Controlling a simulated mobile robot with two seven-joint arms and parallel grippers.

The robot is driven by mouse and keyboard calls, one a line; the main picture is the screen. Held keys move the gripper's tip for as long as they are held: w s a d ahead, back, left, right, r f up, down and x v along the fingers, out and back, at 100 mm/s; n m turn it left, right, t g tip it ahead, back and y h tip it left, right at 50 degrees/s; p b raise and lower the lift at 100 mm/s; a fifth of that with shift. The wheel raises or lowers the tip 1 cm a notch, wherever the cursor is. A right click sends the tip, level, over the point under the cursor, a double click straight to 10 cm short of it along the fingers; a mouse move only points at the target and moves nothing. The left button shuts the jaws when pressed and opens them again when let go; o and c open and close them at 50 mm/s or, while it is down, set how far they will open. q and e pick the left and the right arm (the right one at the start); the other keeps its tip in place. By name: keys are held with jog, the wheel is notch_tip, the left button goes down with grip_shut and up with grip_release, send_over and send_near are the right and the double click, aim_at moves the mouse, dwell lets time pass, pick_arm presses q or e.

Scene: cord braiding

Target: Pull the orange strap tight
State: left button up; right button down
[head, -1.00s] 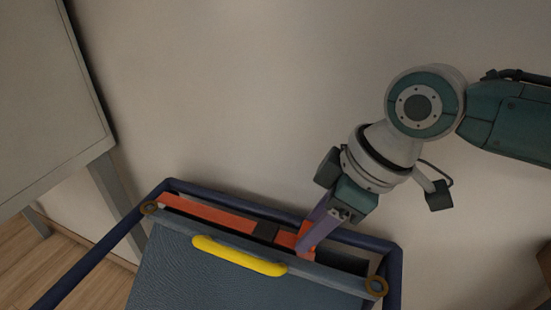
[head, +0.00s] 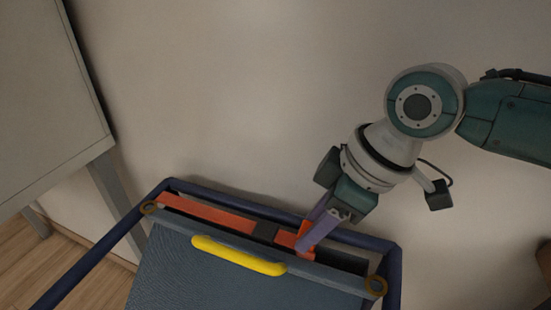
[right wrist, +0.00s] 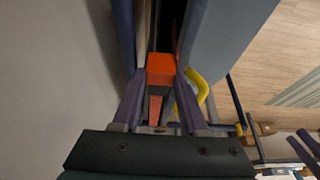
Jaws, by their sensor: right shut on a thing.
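The orange strap (head: 210,214) runs along the top of a blue-grey case, through a dark buckle (head: 265,231). My right gripper (head: 308,242) is shut on the orange end piece of the strap, to the right of the buckle. In the right wrist view the orange end (right wrist: 160,70) sits between the purple fingers of my right gripper (right wrist: 160,88). My left gripper is not in view.
The case (head: 200,275) has a yellow handle (head: 238,256) and brass rings (head: 376,286) at its top corners. A dark blue tube frame (head: 90,262) surrounds it. A pale wall is behind. A grey table (head: 50,110) stands at the left.

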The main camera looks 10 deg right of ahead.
dwell(0.3)
jog(key=shift+s+d+r+p, duration=0.15)
jog(key=shift+d+p, duration=0.1)
jog(key=shift+p, duration=0.05)
jog(key=s+d+p, duration=0.1)
jog(key=d, duration=0.1)
jog(key=s+d+p, duration=0.1)
jog(key=d, duration=0.1)
jog(key=s+d+p, duration=0.1)
jog(key=s+d, duration=0.1)
jog(key=shift+p, duration=0.35)
jog(key=shift+c, duration=2.1)
grip_release()
